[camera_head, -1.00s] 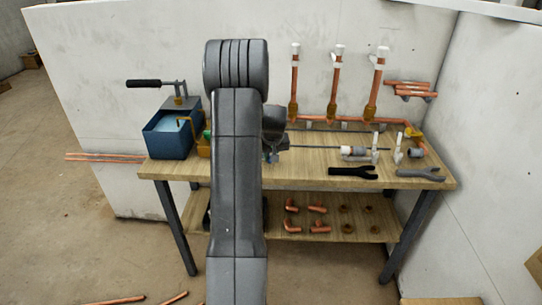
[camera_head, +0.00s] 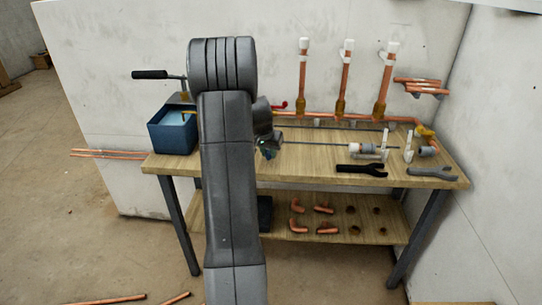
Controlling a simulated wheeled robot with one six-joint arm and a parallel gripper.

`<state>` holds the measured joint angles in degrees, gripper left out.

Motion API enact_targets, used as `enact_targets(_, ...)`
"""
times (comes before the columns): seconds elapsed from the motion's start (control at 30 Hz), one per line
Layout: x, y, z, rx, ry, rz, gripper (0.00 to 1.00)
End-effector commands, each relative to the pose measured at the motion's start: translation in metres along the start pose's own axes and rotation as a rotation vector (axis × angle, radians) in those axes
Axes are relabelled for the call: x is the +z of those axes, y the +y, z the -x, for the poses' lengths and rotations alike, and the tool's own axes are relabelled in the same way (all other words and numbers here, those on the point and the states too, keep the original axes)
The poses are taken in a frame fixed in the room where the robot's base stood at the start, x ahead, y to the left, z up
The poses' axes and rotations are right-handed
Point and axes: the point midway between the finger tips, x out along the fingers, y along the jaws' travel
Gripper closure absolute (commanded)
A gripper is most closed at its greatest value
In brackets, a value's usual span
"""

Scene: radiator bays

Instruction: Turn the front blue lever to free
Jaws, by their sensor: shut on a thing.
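My gripper (camera_head: 270,146) is at the left part of the wooden bench top, just right of my arm. It is shut on the front blue lever, of which only a small bluish-teal patch (camera_head: 264,153) shows below the jaws. The rest of the lever and its valve are hidden behind my gripper and arm, so the lever's angle cannot be told. A thin dark rod (camera_head: 315,146) runs right from there along the bench.
A red handle (camera_head: 279,106) shows behind my gripper. A blue tank (camera_head: 172,138) with a black-handled pump stands at the left. Upright copper pipes (camera_head: 344,80) line the back. A black forked tool (camera_head: 362,170) and a grey one (camera_head: 432,173) lie at the front right.

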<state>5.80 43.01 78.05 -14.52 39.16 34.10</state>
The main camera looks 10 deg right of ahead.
Motion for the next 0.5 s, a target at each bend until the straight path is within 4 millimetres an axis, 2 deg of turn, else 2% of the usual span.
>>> enact_targets(0.5, 0.003, -0.018, -0.001, 0.098, 0.000, -0.237, 1.00)
